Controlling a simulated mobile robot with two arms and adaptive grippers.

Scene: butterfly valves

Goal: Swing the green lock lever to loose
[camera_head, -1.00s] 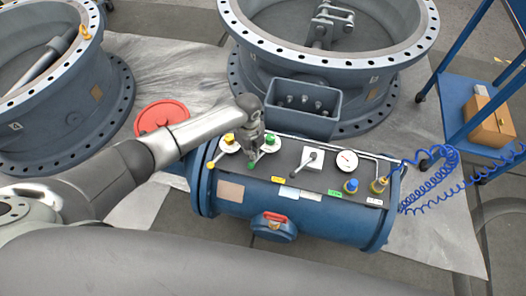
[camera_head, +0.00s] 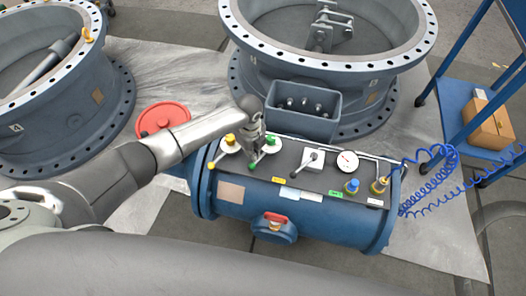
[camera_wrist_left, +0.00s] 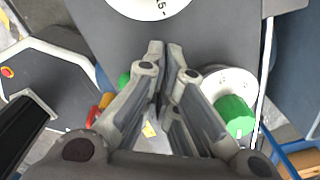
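The green lock lever shows in the head view as a green tip (camera_head: 252,167) at the panel's front, below the green knob (camera_head: 270,140) on its white dial. In the left wrist view the green knob (camera_wrist_left: 235,115) is right of my fingers, and a small green tip (camera_wrist_left: 123,80) shows left of them. The lever's bar between is mostly hidden by my fingers. My left gripper (camera_head: 254,156) points down onto the panel at the lever. Its fingertips (camera_wrist_left: 167,46) are close together, and I see nothing clearly held between them. Contact with the lever cannot be told. My right gripper is out of view.
A yellow knob (camera_head: 230,140) and its lever stand left of the green one. A white block with a lever (camera_head: 313,158), a gauge (camera_head: 347,161) and a blue knob (camera_head: 352,186) stand to the right. An open box (camera_head: 303,105) stands behind the panel.

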